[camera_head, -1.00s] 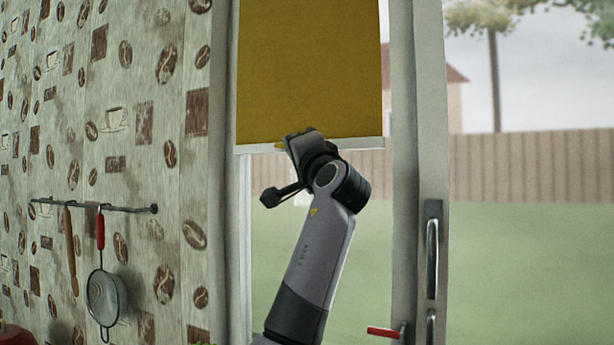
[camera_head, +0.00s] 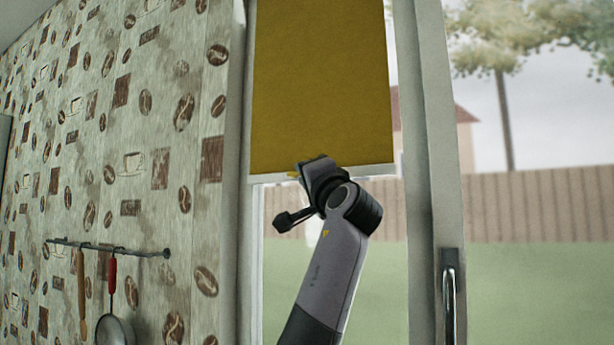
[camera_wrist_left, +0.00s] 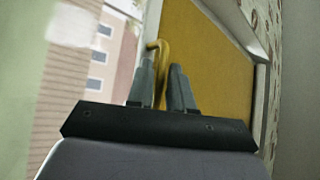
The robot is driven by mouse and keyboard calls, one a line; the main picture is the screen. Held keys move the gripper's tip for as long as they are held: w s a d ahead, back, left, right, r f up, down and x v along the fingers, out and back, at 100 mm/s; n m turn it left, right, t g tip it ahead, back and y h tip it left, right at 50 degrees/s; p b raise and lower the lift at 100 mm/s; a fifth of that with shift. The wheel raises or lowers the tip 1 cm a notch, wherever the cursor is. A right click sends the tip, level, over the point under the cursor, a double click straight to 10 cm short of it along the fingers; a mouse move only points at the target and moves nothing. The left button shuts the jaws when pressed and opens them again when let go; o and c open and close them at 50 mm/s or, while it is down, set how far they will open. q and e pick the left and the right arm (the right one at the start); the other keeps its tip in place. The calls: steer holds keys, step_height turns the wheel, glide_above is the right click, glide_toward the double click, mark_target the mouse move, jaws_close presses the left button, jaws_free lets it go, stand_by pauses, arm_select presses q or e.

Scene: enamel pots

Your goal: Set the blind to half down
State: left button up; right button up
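The blind (camera_head: 322,85) is a mustard-yellow sheet hanging in the window, with a pale bottom bar (camera_head: 375,172). My right gripper is out of view.
A white window frame (camera_head: 432,150) with a door handle (camera_head: 449,290) stands right of the blind. At left, a wall rail (camera_head: 110,247) holds hanging utensils, including a strainer (camera_head: 114,330). Outside are a fence and lawn.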

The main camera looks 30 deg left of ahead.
arm_select(q)
steer(key=shift+d+f, duration=0.1)
steer(key=b+v, duration=0.3)
steer(key=v, duration=0.4)
stand_by(0.4)
